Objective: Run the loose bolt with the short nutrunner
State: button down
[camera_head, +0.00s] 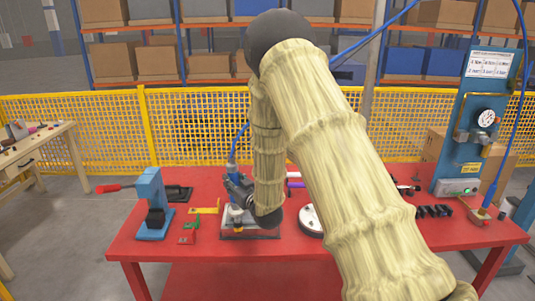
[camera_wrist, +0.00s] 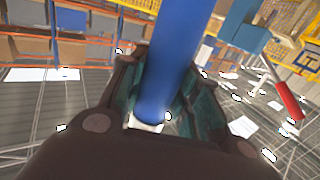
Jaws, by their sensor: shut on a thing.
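My gripper (camera_head: 240,187) is low over the red table, left of its middle, at the end of my cream-sleeved arm. It is shut on a blue cylindrical tool, which appears to be the short nutrunner (camera_head: 231,168), with a blue hose rising from its top. In the wrist view the blue tool body (camera_wrist: 172,60) stands between the fingers of my gripper (camera_wrist: 165,95). Below it is a flat plate or fixture (camera_head: 250,234) with a pale part (camera_head: 236,213) on it. The loose bolt and the tool's lower tip cannot be made out.
The red table (camera_head: 165,254) carries a blue stand (camera_head: 151,205), a yellow bracket (camera_head: 206,208), a round pale disc (camera_head: 311,220) partly behind my arm, and several black pieces (camera_head: 433,210). A blue column with a gauge (camera_head: 487,118) stands at right. Yellow mesh fencing (camera_head: 200,125) runs behind.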

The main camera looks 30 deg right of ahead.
jog(key=d+r+m+h+b, duration=0.1)
jog(key=d+r+m+h, duration=0.1)
jog(key=d+r, duration=0.7)
jog(key=d+h, duration=0.1)
jog(key=d, duration=0.3)
jog(key=shift+s+d+h+b, duration=0.15)
jog(key=shift+s+h+b, duration=0.2)
jog(key=shift+s+h, duration=0.05)
jog(key=shift+s+m, duration=0.1)
jog(key=shift+m, duration=0.2)
notch_tip(320, 180, down, 5)
jog(key=b, duration=0.3)
jog(key=shift+r+b, duration=0.1)
jog(key=shift+b, duration=0.2)
jog(key=shift+s+f+b, duration=0.15)
jog(key=shift+f+b, duration=1.45)
jog(key=shift+f, duration=0.65)
dwell(2.9)
